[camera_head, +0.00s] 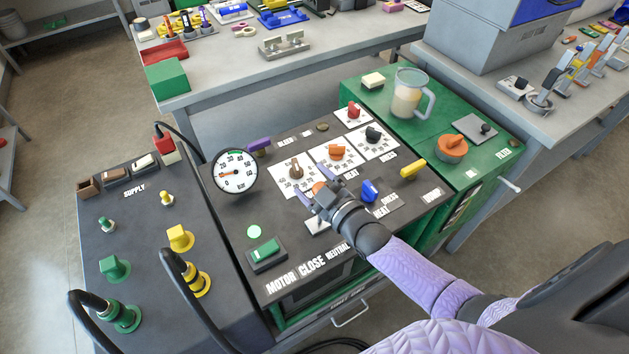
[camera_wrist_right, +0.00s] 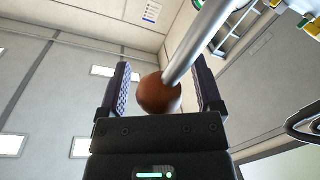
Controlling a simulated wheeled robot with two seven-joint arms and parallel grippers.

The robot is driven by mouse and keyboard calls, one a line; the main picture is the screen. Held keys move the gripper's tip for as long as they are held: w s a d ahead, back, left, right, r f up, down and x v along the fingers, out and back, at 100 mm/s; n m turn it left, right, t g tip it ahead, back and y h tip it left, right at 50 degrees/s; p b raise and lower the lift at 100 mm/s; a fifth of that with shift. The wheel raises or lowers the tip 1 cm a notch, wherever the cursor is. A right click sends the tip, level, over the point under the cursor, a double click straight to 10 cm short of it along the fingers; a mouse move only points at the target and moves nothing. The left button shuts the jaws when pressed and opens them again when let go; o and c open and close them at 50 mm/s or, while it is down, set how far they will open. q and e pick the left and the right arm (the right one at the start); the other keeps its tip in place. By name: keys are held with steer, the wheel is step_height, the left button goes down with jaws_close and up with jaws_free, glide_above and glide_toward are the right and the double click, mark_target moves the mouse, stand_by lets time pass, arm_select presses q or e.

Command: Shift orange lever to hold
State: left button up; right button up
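The orange lever shows in the right wrist view as a brownish-orange ball knob (camera_wrist_right: 160,95) on a grey metal rod. In the head view a small orange part of the knob (camera_head: 319,187) shows at my right gripper. My right gripper (camera_head: 314,200) reaches over the panel's front edge area. In the wrist view its two fingers (camera_wrist_right: 160,88) stand open on either side of the ball, with a small gap on each side. My arm and hand hide the lever's base and part of the label row, which reads MOTOR, CLOSE, NEUTRAL. My left gripper is not in view.
Dials with knobs (camera_head: 296,172) sit just behind the gripper. A blue knob (camera_head: 370,190) and a yellow handle (camera_head: 413,169) stand to its right. A pressure gauge (camera_head: 235,171) and a green switch (camera_head: 266,254) are to its left. A pitcher (camera_head: 408,95) stands on the green top.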

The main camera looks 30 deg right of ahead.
steer(key=shift+s, duration=0.15)
steer(key=p+v, duration=0.2)
steer(key=v, duration=0.7)
steer(key=shift+s, duration=0.35)
